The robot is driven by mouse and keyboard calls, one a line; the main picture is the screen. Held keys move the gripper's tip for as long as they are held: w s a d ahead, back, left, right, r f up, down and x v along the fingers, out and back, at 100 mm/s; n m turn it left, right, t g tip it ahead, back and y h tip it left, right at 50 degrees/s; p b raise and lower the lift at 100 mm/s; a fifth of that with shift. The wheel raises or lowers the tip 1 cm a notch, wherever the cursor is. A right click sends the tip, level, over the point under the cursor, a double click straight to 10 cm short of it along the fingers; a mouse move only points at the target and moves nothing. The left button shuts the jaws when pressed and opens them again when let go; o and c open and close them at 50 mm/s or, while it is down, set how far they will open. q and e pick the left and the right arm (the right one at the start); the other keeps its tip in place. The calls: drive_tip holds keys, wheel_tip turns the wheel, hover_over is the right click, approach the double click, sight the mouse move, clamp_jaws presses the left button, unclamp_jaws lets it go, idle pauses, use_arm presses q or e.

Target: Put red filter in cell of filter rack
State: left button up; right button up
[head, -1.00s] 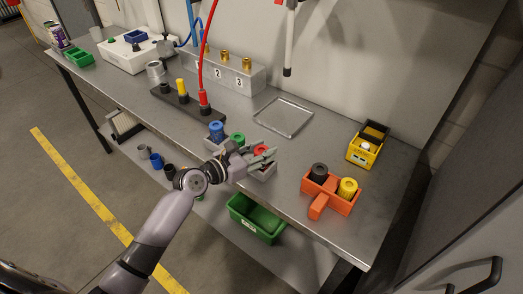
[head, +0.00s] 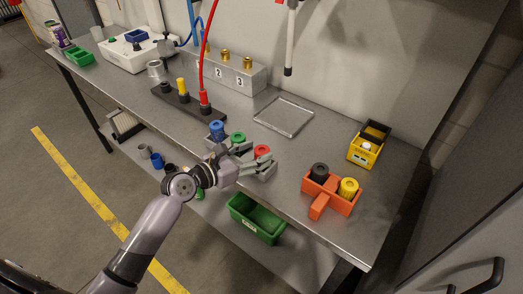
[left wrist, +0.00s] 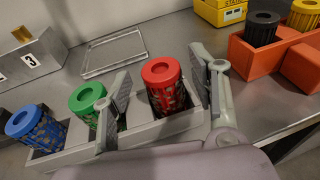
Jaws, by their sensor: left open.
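The red filter (left wrist: 165,90) stands upright in the right-hand cell of the grey filter rack (left wrist: 152,133); its red top also shows in the head view (head: 262,150). A green filter (left wrist: 88,101) and a blue filter (left wrist: 36,127) stand in the cells to its left. My left gripper (head: 257,158) is open at the front of the rack. In the left wrist view its fingers are spread, one on each side of the red filter, with gaps visible beside it. The filter's lower end is hidden in the rack. My right gripper is not in view.
An orange holder (head: 341,203) with a black and a yellow filter stands to the right. A yellow bin (head: 360,155) is behind it. An empty metal tray (head: 284,117) lies behind the rack. A green crate (head: 256,219) sits below the table's front edge.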

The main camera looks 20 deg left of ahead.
use_arm(q)
drive_tip(key=b+v, duration=0.1)
drive_tip(key=v, duration=0.8)
drive_tip(key=a+f+m+g+y, duration=0.1)
drive_tip(key=a+f+m+y, duration=0.15)
drive_tip(key=f, duration=0.65)
drive_tip(key=a+f+m+g+y, duration=0.1)
drive_tip(key=a+f+m, duration=0.15)
drive_tip(key=f, duration=0.75)
drive_tip(key=s+f+m+g+y, duration=0.1)
drive_tip(key=s+f+m, duration=0.25)
drive_tip(key=f, duration=0.35)
drive_tip(key=s+a+f+m+g+y, duration=0.1)
drive_tip(key=s+f+m+g, duration=0.1)
drive_tip(key=s+f, duration=0.35)
drive_tip(key=s+f+m+g+y, duration=0.1)
drive_tip(key=s+f+m, duration=0.15)
drive_tip(key=f, duration=0.55)
drive_tip(key=s+d+f+m+g, duration=0.2)
drive_tip(key=s+f+m, duration=0.4)
drive_tip(key=s, duration=0.3)
drive_tip(key=s+d+f+m+g+y, duration=0.1)
drive_tip(key=s+f+m+g, duration=0.1)
drive_tip(key=s+f+m, duration=0.4)
drive_tip(key=s+d+f+m+g, duration=0.2)
drive_tip(key=s+f+m, duration=0.4)
drive_tip(key=s, duration=0.8)
drive_tip(key=shift+s+d+m, duration=0.25)
drive_tip(key=shift+d+m, duration=0.1)
drive_tip(key=shift+m, duration=0.35)
